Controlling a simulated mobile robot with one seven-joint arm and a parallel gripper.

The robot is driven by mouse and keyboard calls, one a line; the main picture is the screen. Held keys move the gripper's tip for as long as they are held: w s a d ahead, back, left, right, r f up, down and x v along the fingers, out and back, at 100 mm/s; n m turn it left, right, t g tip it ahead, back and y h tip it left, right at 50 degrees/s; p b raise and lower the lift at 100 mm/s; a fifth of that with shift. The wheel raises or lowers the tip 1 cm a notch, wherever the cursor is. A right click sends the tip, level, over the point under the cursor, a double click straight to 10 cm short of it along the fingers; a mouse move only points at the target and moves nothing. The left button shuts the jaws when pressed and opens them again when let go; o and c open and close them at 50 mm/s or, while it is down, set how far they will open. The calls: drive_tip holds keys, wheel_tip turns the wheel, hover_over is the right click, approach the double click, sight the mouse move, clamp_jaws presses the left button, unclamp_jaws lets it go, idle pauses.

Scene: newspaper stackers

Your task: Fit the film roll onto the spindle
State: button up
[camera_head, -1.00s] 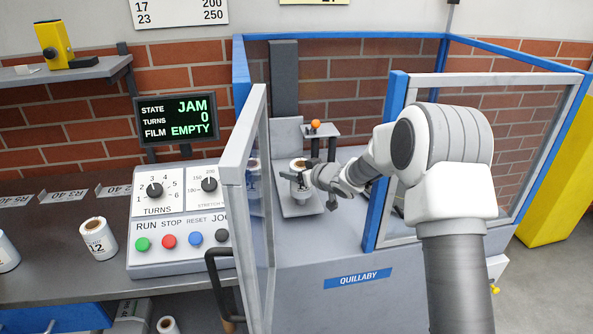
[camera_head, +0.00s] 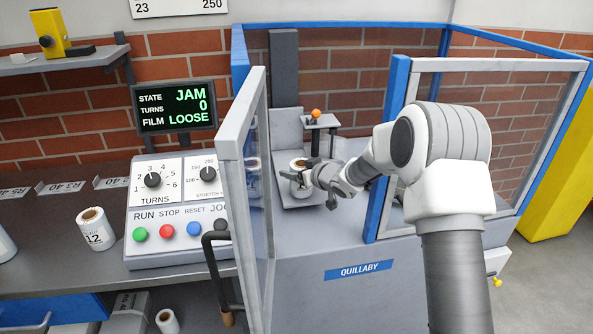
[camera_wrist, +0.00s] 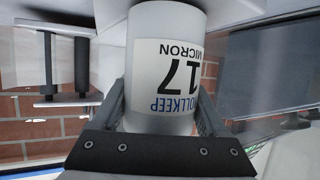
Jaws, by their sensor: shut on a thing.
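The film roll is a white cylinder (camera_wrist: 165,40) with a label reading "17 MICRON", upside down in the wrist view. My gripper (camera_wrist: 160,118) is shut on it, one finger on each side. In the head view the roll (camera_head: 297,187) stands about upright inside the machine bay, with my gripper (camera_head: 308,177) reaching in from the right. The spindle is not visible, so I cannot tell how far the roll sits around it. The display (camera_head: 177,107) reads state JAM, turns 0, film LOOSE.
A small stand with an orange knob (camera_head: 316,113) is behind the roll. Another roll (camera_head: 96,229) stands on the left bench beside the control panel (camera_head: 175,245).

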drive_tip(key=o, duration=1.5)
drive_tip(key=shift+o, duration=0.2)
drive_tip(key=p+v, duration=0.2)
drive_tip(key=v, duration=1)
